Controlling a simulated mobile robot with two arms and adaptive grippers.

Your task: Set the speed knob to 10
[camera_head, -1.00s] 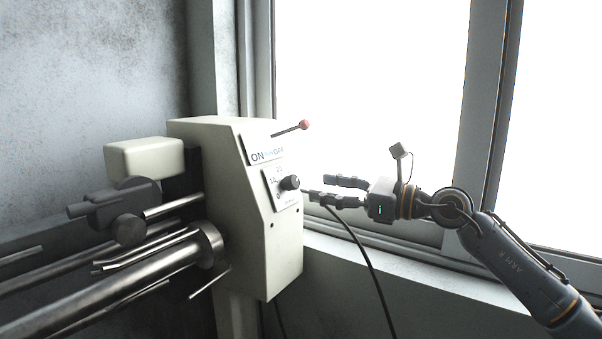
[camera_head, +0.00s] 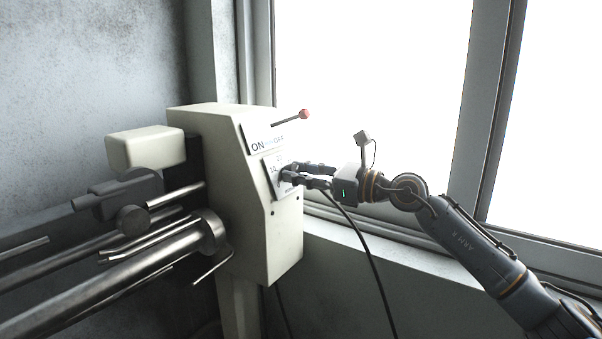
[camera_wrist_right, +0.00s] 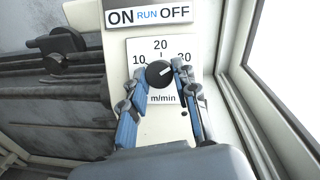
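The speed knob (camera_wrist_right: 157,75) is round and black on a white dial plate (camera_wrist_right: 137,47) marked 10, 20, 30 and m/min. In the right wrist view its white mark points right and slightly up, toward the 30 side. In the head view the fingers mostly hide the knob. My right gripper (camera_head: 289,174) is at the dial; in the wrist view its fingertips (camera_wrist_right: 160,76) stand on either side of the knob. The fingers are spread, with a small gap at the left one; contact on the right is unclear. My left gripper is not in view.
The cream machine housing (camera_head: 265,235) carries an ON RUN OFF label (camera_wrist_right: 149,15) and a red-tipped lever (camera_head: 303,114) above the dial. Metal bars (camera_head: 130,265) extend left. A black cable (camera_head: 368,250) hangs below my right arm. A window (camera_head: 400,80) stands behind.

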